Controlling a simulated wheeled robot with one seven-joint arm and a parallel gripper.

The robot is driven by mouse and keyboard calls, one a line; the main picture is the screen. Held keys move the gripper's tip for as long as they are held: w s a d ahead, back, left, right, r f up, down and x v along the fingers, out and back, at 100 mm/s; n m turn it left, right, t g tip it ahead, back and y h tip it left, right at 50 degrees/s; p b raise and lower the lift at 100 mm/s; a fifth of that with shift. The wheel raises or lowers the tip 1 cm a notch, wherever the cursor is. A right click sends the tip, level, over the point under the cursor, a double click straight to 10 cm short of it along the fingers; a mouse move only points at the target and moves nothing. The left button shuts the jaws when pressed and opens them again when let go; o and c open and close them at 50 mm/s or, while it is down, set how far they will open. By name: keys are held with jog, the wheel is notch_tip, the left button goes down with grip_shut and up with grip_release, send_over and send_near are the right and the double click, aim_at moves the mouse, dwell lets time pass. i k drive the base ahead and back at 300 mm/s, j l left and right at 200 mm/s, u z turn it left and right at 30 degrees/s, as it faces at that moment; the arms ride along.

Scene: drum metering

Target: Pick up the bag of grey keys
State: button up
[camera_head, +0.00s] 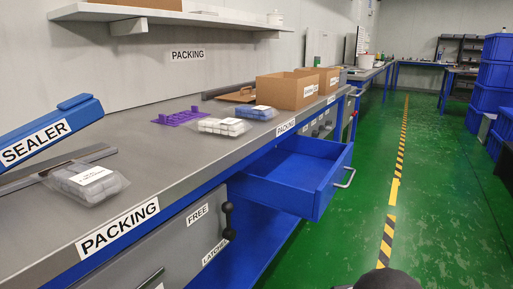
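A clear bag of grey keys (88,183) with a white label lies on the grey packing bench (165,165), at the left, beside the blue sealer (45,132). A bag of white keys (224,126) lies farther back on the bench. A bag of blue-grey keys (258,112) lies just behind it. My gripper does not show in this view. A dark rounded shape at the bottom edge is cut off, and I cannot tell what it is.
A blue drawer (300,172) stands open from the bench front into the aisle. A purple rack (180,116) and open cardboard boxes (287,90) are on the bench. A black handle (228,221) sticks out from the cabinet front. The green floor (345,220) right of the drawer is clear.

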aim_at(90, 185)
jog(key=k+j+u, duration=0.15)
jog(key=u, duration=1.15)
